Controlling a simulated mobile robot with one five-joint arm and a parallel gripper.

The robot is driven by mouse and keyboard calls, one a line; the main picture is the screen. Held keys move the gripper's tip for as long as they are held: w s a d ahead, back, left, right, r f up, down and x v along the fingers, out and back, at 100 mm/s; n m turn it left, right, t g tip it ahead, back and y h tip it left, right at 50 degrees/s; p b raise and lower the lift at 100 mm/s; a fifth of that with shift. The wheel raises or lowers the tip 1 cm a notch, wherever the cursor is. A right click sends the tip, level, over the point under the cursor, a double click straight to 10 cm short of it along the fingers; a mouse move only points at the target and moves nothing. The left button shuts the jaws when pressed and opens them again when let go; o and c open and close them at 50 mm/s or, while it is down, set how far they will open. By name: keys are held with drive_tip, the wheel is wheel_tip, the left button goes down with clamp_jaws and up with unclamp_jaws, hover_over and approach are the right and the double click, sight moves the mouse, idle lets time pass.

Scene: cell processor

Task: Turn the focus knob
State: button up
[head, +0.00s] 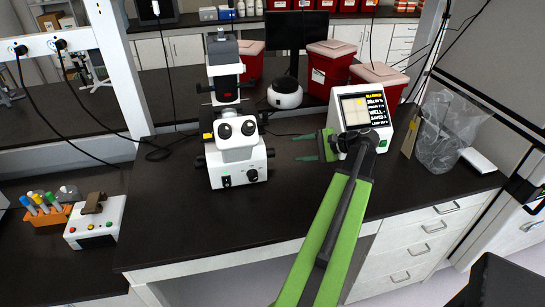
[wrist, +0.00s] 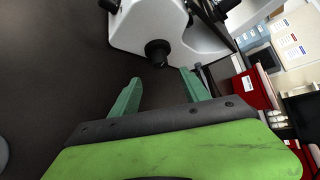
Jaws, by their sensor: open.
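A white and black microscope (head: 236,158) stands upright on the dark bench, its two eyepieces facing me. A black focus knob (head: 270,152) sticks out from its right side. In the wrist view the knob (wrist: 158,53) is a short black cylinder on the white body (wrist: 150,25), beyond and between my fingertips. My gripper (head: 298,148) is right of the microscope, with its green fingers pointing left at it. In the wrist view my gripper (wrist: 160,75) is open and empty. A gap shows between the fingertips and the knob; they do not touch.
A white device with a screen (head: 365,110) stands close behind and right of my gripper. Red bins (head: 328,72) and a round white device (head: 285,93) are behind. The bench in front of my gripper is clear.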

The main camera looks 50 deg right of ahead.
sight(274, 153)
drive_tip(key=b+x, duration=0.4)
drive_tip(key=x, duration=0.7)
drive_tip(key=shift+f, duration=0.15)
drive_tip(key=shift+w+a, duration=0.1)
drive_tip(key=shift+w, duration=0.2)
drive_tip(key=shift+c, duration=0.4)
clamp_jaws()
drive_tip(key=f+b, duration=0.1)
drive_tip(key=b, duration=0.2)
drive_tip(key=shift+s+a+f+n+t, duration=0.1)
drive_tip(key=shift+n+t, duration=0.2)
drive_tip(key=shift+t, duration=0.1)
drive_tip(key=shift+t+h+b, duration=0.3)
drive_tip(key=shift+t+b, duration=0.1)
drive_tip(key=shift+b, duration=0.35)
drive_tip(key=shift+n+t+b, duration=0.4)
drive_tip(key=shift+n+b, duration=0.2)
drive_tip(key=shift+b, duration=0.1)
drive_tip(key=shift+r, duration=0.4)
